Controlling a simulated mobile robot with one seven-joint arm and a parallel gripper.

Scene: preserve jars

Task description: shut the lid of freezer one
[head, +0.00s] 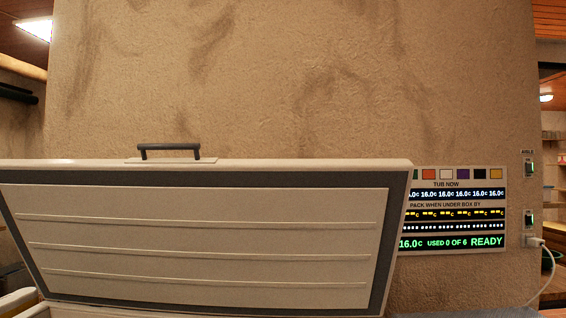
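A large chest freezer lid (200,235) stands raised and open in the head view, with its ribbed cream inner panel and dark grey seal facing me. A dark bar handle (170,149) sits on a pale plate at the middle of its top edge. A narrow strip of the freezer body's pale rim (60,310) shows at the bottom left. The inside of the freezer is below the picture. No label on the lid shows which freezer it is. My gripper is not in view.
A rough tan wall (290,80) stands behind the lid. A display panel (470,210) on it, partly hidden by the lid, reads "USED 0 OF 6 READY". Switches (529,167) and a plug with a cable (536,242) are at the right. Shelves (550,165) show beyond.

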